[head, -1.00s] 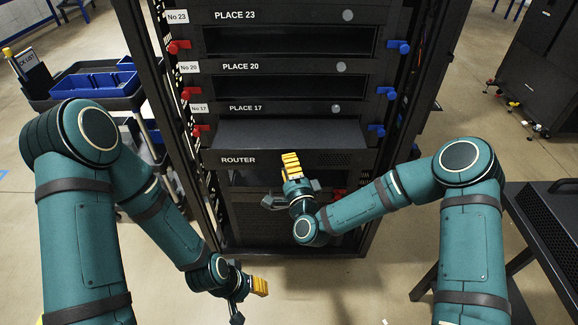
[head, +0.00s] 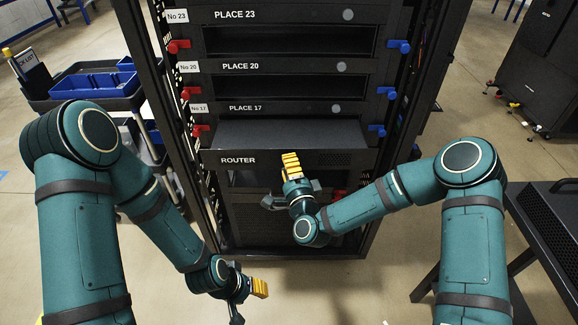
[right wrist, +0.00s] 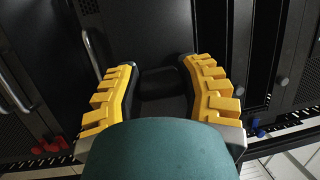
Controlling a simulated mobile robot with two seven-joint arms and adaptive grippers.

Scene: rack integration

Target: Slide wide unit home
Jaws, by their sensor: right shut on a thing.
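A cart with blue bins (head: 95,84) stands left. A dark table (head: 545,225) stands right.

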